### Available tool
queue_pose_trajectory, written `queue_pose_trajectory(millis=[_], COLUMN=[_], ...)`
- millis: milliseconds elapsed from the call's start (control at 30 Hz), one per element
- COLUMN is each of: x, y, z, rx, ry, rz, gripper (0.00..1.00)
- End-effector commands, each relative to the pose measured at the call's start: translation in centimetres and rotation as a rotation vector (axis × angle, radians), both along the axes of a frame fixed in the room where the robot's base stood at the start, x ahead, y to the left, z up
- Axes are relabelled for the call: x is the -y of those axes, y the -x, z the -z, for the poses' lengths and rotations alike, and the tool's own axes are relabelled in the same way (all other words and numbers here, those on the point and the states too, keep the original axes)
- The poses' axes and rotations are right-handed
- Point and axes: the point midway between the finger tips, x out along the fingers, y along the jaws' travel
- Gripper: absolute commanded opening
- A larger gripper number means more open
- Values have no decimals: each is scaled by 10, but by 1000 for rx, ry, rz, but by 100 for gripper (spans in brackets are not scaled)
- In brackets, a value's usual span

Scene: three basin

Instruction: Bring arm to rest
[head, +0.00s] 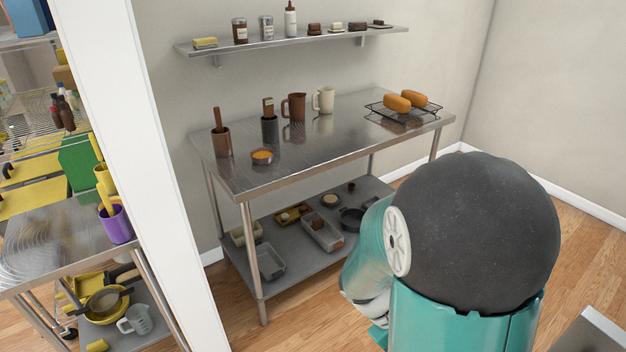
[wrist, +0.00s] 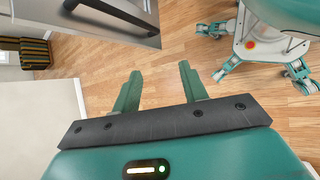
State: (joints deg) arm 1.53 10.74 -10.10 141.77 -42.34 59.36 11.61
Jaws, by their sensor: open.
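My gripper (wrist: 160,92) shows in the wrist view with its two green fingers apart and nothing between them. Wooden floor (wrist: 165,55) lies beyond the fingertips. In the head view my teal and black arm fills the lower right, folded close to the camera; the fingers cannot be made out there. The arm is apart from the steel table as far as I can see.
A steel table (head: 330,145) holds mugs, a small orange-filled bowl (head: 262,156) and a rack with loaves (head: 403,108). A wall shelf (head: 290,40) hangs above. A white post (head: 140,150) stands left. The wrist view shows a steel appliance with a dark handle (wrist: 112,12).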

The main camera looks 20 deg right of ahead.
Motion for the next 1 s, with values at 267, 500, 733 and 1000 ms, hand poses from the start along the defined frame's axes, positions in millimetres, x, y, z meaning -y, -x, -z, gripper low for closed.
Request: queue_pose_trajectory(millis=[267, 500, 733, 1000], x=[-55, -103, -148, -173], y=[-29, -42, -41, -35], z=[-58, -117, -177, -211], rx=[338, 619, 875, 1009], ry=[-171, -333, -490, -580], rz=[56, 64, 41, 16], gripper=[43, 43, 43, 43])
